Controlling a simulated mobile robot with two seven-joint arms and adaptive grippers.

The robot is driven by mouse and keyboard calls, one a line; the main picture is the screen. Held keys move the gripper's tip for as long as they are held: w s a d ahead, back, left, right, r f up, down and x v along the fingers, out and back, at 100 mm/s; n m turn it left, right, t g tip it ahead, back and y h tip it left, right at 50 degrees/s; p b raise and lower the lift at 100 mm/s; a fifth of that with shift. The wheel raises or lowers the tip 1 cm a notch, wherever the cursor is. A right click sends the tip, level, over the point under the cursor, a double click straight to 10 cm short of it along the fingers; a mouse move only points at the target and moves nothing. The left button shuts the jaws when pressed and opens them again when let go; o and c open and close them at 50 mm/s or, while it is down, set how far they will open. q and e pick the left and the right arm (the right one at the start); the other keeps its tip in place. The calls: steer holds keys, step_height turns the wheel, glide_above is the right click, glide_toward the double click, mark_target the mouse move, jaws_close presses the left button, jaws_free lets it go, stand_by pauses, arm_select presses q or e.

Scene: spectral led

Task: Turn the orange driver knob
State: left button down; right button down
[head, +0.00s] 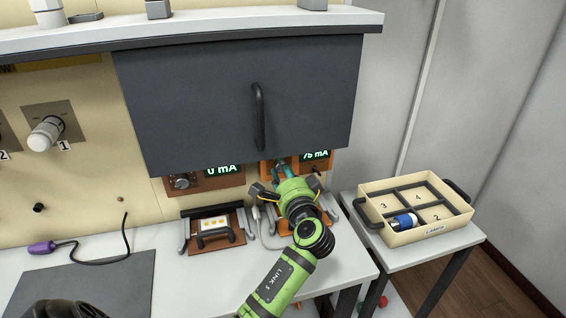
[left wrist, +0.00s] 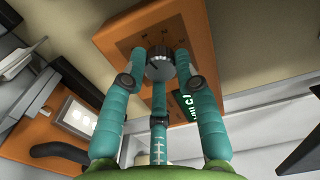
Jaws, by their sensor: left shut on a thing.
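The orange driver box (head: 316,165) sits under the grey cabinet, partly behind my left arm. Its green display reads about 75 or 76 mA. In the left wrist view the orange panel (left wrist: 198,50) carries a round dark knob with a silver face (left wrist: 159,68). My left gripper (head: 281,163) reaches up to this box. Its teal fingers are shut around the knob, with fingertips at its sides. In the head view the gripper hides the knob. My right gripper is not in view.
A brown driver box (head: 207,180) to the left shows 0 mA. Below it stands a fixture with a lit white panel (head: 213,224). A cream divided tray (head: 385,236) holding a blue-and-white item is on the right table. The grey cabinet (head: 210,95) with a handle overhangs closely.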

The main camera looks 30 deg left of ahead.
arm_select(q)
steer(key=shift+r+m+p, duration=0.1)
steer(key=shift+m+p, duration=0.45)
steer(key=shift+m, duration=0.15)
steer(key=c, duration=0.9)
jaws_free()
steer(key=shift+c, duration=0.2)
steer(key=v, duration=1.2)
